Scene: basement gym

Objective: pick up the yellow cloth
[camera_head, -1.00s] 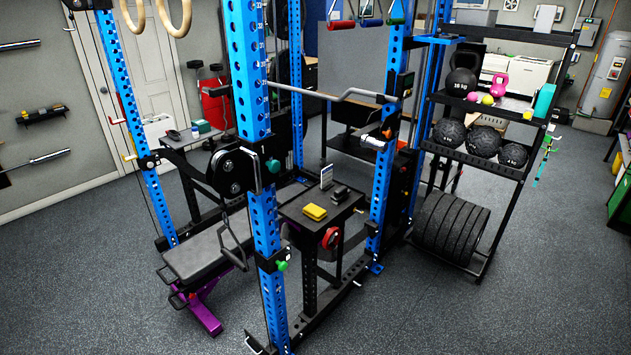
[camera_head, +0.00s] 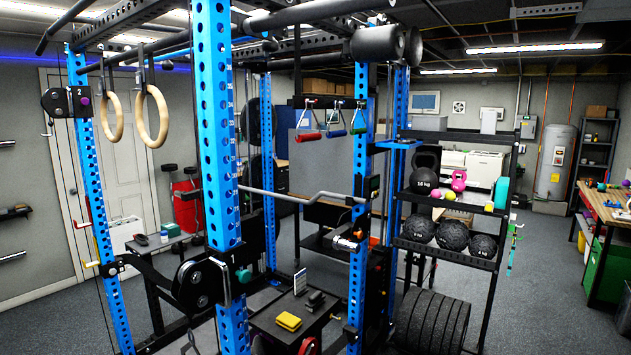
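A small yellow folded cloth (camera_head: 289,321) lies on a small dark table (camera_head: 262,318) inside the blue power rack. On the same table a dark object (camera_head: 316,299) lies to the right of the cloth, and a small upright card (camera_head: 300,281) stands behind it. A blue rack post stands in front and to the left of the table. Neither of my grippers shows in the head view.
A black shelf (camera_head: 440,250) with kettlebells and balls is at the right. A wooden workbench (camera_head: 610,205) is far right. Grey floor (camera_head: 540,300) right of the shelf is clear.

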